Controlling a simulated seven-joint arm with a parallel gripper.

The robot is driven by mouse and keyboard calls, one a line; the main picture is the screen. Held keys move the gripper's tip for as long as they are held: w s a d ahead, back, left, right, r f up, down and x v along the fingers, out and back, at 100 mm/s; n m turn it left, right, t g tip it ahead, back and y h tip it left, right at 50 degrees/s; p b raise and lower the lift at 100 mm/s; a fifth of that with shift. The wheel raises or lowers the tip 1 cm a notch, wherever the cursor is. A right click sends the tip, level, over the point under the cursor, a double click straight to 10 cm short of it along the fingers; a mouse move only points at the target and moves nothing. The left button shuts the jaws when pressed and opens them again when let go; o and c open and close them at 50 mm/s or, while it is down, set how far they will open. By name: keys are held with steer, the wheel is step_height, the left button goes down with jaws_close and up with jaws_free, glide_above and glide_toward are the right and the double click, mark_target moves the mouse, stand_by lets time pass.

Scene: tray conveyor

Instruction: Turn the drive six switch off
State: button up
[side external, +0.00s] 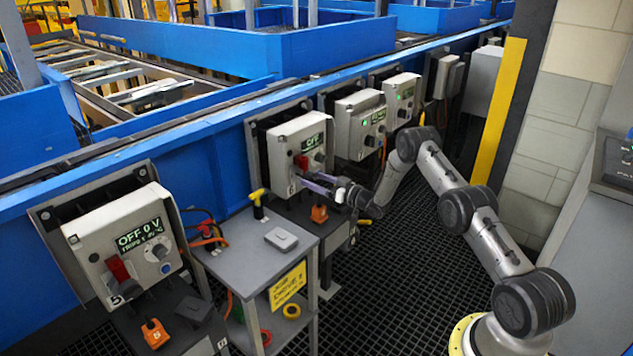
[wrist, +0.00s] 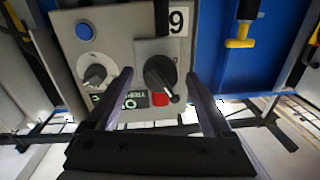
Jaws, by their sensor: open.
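The drive six box (side external: 284,140) is a pale grey control box on the blue conveyor side, with a lit green display (side external: 313,142) that is too small to read surely. Its rotary switch has a red part (side external: 302,161). In the wrist view, turned upside down, the box (wrist: 118,60) shows the black switch handle (wrist: 160,74), tilted, on a grey plate with red beside it. My gripper (side external: 309,182) is open in front of the box; in the wrist view its fingertips (wrist: 158,77) stand either side of the handle, with no clear contact. The display (wrist: 130,101) is partly hidden by a finger.
A grey cart (side external: 262,262) and a yellow-handled tool (side external: 258,203) are left of my gripper. A blue button (wrist: 85,31) and dial (wrist: 95,72) neighbour the switch.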

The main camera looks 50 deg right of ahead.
steer(key=shift+c, duration=0.3)
jaws_close()
steer(key=shift+n, duration=0.4)
steer(key=n, duration=0.4)
steer(key=shift+n, duration=0.3)
steer(key=n, duration=0.6)
steer(key=shift+r+g+h, duration=0.1)
steer(key=shift+g+h, duration=0.2)
steer(key=shift+g, duration=0.1)
steer(key=shift+o, duration=0.3)
jaws_free()
